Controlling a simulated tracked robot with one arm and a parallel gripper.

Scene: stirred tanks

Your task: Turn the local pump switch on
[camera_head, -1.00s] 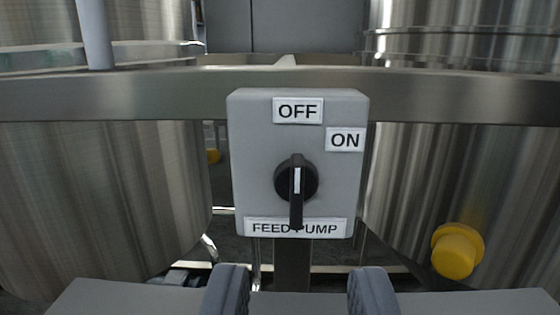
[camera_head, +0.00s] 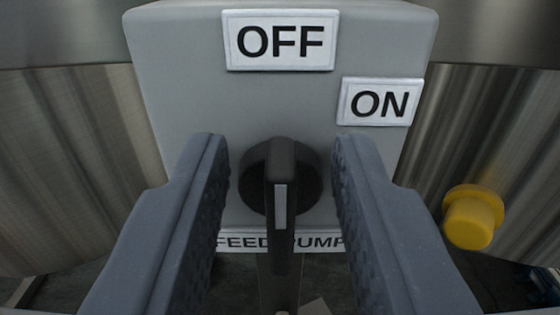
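The pump switch is a grey box (camera_head: 180,60) with an OFF label (camera_head: 280,40) at its top middle and an ON label (camera_head: 380,101) at its upper right. A FEED PUMP label (camera_head: 238,241) is at the bottom, partly hidden by the knob and my fingers. The black knob (camera_head: 281,190) stands upright, with its white mark vertical and in line with OFF. My gripper (camera_head: 278,165) is open, with one finger on each side of the knob. Gaps show between the fingers and the knob.
Shiny steel tanks stand behind the box at left (camera_head: 80,150) and right (camera_head: 430,150). A yellow cap (camera_head: 472,217) sticks out at the right, beyond my right finger. A steel rail (camera_head: 65,35) runs behind the box.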

